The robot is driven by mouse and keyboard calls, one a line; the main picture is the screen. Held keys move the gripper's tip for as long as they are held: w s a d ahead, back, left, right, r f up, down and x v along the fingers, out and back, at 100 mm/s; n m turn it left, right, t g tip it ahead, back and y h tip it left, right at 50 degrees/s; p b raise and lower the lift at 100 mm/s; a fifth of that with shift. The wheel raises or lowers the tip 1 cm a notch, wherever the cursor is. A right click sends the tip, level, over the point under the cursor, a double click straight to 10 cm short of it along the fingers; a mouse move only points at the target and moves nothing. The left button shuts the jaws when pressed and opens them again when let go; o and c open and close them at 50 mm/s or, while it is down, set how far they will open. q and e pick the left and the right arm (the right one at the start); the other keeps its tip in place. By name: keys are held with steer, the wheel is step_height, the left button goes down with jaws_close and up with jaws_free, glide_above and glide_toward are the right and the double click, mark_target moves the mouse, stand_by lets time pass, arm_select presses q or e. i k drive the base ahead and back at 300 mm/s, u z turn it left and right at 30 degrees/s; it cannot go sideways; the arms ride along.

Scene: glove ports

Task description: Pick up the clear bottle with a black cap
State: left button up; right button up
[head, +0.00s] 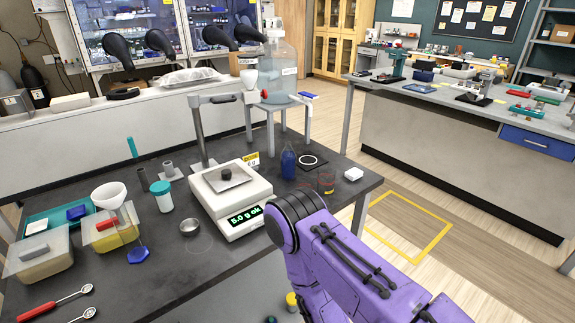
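A large clear bottle (279,75) stands on a small grey stool or stand behind the dark table. No small clear bottle with a plainly black cap can be made out. My purple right arm comes in from the bottom right, over the table's front edge. Its gripper is not visible. My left gripper is out of view.
On the dark table (130,280) stand a scale (232,200), a white jar with a teal lid (163,198), a funnel (109,194) and lidded tubs (40,259). A red-marked glass (326,183) is near the right edge. Open floor lies right.

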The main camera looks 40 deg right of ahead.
mark_target(289, 156)
steer(key=u, duration=2.15)
steer(key=k, duration=1.35)
steer(key=z, duration=2)
